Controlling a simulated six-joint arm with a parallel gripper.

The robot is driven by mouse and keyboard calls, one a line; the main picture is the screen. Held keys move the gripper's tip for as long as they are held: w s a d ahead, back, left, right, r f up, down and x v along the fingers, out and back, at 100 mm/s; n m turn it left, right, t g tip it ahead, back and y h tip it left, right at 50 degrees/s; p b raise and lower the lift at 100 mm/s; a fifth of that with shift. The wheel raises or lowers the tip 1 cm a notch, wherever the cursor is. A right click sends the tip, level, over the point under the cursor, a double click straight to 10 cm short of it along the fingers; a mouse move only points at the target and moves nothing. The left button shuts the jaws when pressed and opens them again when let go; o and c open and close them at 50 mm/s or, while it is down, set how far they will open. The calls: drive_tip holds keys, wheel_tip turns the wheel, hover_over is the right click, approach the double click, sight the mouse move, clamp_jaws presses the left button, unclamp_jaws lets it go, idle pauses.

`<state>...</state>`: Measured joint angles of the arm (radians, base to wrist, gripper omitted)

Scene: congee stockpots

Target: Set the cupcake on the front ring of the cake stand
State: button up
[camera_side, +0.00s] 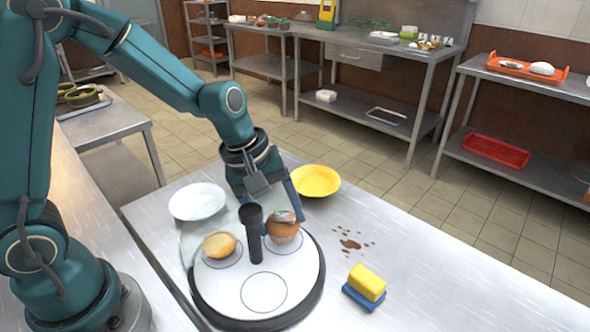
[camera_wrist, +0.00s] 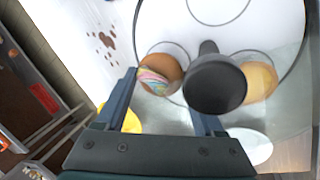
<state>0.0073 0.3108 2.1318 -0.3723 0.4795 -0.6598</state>
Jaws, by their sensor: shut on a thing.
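The cupcake (camera_side: 284,232), brown with a multicoloured swirled top, is at the right ring of the cake stand. It shows in the wrist view (camera_wrist: 160,74) between my fingers. My gripper (camera_side: 284,214) is shut on it from above; whether its base touches the plate I cannot tell. The cake stand (camera_side: 221,285) is a white round plate with a dark rim and a dark central post (camera_side: 254,235). Its front ring (camera_side: 264,292) is empty. A pale yellow-topped cake (camera_side: 219,245) sits on the left ring. My far finger is partly hidden in the side view.
The post stands close beside my gripper, between the two cakes. A white bowl (camera_side: 198,202) and a yellow bowl (camera_side: 316,181) stand behind the stand. A yellow and blue sponge (camera_side: 366,284) and brown spots (camera_side: 350,244) are to the right.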

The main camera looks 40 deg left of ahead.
drive_tip(key=shift+f, duration=0.55)
idle(0.5)
drive_tip(key=o, duration=1.3)
drive_tip(key=shift+c, duration=0.8)
drive_tip(key=shift+r, duration=0.1)
drive_tip(key=shift+v, duration=2.45)
wheel_tip(320, 180, up, 7)
